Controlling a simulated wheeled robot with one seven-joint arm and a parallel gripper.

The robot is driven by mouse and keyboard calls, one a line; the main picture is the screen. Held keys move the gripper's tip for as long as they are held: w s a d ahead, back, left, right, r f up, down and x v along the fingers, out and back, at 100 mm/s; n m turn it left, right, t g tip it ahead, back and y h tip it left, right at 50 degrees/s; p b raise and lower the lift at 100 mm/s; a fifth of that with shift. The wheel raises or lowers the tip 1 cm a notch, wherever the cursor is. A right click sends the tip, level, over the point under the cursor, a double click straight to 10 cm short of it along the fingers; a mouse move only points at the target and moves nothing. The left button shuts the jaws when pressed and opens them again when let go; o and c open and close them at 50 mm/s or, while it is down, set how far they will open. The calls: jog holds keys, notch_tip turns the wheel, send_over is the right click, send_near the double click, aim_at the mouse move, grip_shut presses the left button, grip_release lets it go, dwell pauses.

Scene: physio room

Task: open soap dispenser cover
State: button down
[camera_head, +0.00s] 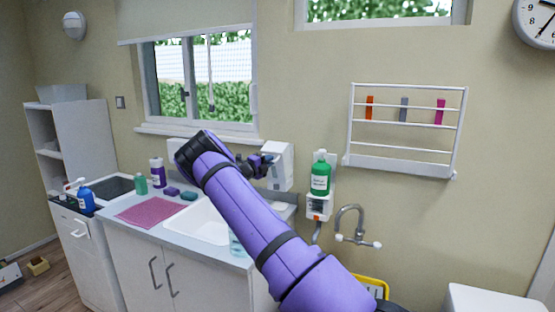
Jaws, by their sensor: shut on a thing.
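A white soap dispenser (281,168) is mounted on the wall above the right end of the sink counter. Its front faces left in the picture, where my gripper (262,163) reaches it. My gripper is small and dark in view, shut on the dispenser's cover at its front edge. The fingertips are partly hidden, and I cannot tell how far the cover is from the body. My purple arm comes up from the lower right and hides part of the sink and counter.
A green bottle (320,175) sits in a wall holder just right of the dispenser. A tap (351,222) and a white wall rack (404,130) are farther right. The counter holds a sink (205,222), a pink cloth (151,210) and several small items.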

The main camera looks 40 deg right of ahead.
jog(key=shift+s+a+f, duration=0.25)
jog(key=shift+a+f, duration=0.3)
jog(key=shift+f, duration=0.05)
jog(key=shift+s+a+f, duration=0.25)
jog(key=shift+a+f, duration=0.3)
jog(key=shift+s+a+f, duration=0.25)
jog(key=shift+a+f, duration=0.3)
jog(key=shift+f, duration=0.05)
jog(key=c, duration=1.2)
grip_release()
jog(key=a, duration=0.3)
jog(key=a+f, duration=0.1)
jog(key=a, duration=0.6)
jog(key=shift+a+f, duration=0.3)
jog(key=shift+f, duration=0.1)
jog(key=shift+w, duration=0.1)
